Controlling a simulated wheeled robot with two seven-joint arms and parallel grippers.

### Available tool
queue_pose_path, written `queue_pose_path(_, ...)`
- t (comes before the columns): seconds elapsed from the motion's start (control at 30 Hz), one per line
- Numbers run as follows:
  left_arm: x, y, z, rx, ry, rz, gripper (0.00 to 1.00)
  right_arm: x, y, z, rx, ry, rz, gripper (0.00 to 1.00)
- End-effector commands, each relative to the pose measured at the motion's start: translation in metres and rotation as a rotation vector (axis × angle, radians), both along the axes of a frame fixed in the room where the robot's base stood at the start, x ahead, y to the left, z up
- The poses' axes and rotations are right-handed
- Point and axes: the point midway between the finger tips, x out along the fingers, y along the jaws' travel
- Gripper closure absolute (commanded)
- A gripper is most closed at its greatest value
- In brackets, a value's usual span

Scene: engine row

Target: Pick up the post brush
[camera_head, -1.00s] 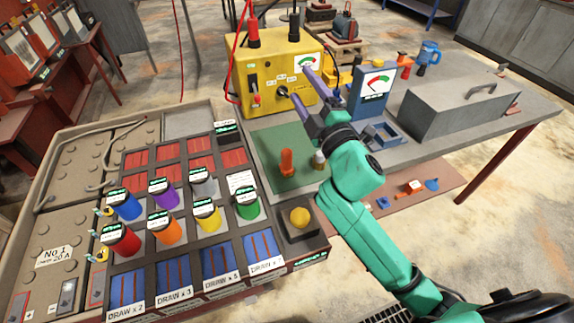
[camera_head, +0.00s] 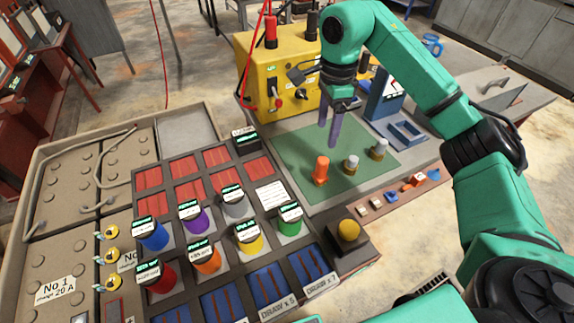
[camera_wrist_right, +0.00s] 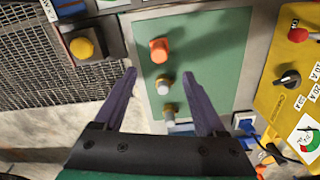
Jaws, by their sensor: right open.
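Three small upright pieces stand on a green mat (camera_head: 290,160): an orange one (camera_head: 321,170) and two pale-topped ones with brass-coloured parts, a nearer one (camera_head: 351,164) and a farther one (camera_head: 379,149). I cannot tell for sure which is the post brush; the brass-coloured pair look most like brushes. My right gripper (camera_head: 334,135) points down over the mat, open and empty, above and behind the pieces. My left gripper is not in view.
A yellow box (camera_head: 275,75) with knobs and a meter stands behind the mat. A blue-grey stand (camera_head: 385,95) and a blue tray (camera_head: 404,134) are at its right. A rack of coloured cylinders (camera_head: 205,258) and a yellow button (camera_head: 348,230) are in front.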

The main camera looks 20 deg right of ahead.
Motion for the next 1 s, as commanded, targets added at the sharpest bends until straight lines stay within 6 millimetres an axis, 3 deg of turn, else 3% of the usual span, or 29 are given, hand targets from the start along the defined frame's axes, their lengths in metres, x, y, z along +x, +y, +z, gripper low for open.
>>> queue_pose_path(0.17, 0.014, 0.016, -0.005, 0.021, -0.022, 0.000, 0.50, -0.002, -0.004, -0.028, -0.010, 0.013, -0.004, 0.27)
queue_pose_path(0.4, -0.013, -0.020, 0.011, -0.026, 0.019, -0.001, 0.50, -0.002, -0.004, -0.079, -0.010, 0.010, -0.004, 0.27)
queue_pose_path(0.47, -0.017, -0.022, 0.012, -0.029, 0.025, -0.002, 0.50, -0.002, -0.003, -0.087, -0.009, 0.009, -0.004, 0.27)
queue_pose_path(0.73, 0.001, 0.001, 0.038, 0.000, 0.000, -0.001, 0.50, 0.001, 0.001, -0.132, -0.007, 0.010, -0.005, 0.27)
queue_pose_path(0.83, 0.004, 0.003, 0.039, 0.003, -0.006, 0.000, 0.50, 0.001, 0.001, -0.143, -0.009, 0.006, -0.005, 0.27)
queue_pose_path(1.0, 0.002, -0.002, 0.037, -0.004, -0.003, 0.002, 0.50, 0.002, 0.001, -0.145, -0.009, 0.004, -0.004, 0.27)
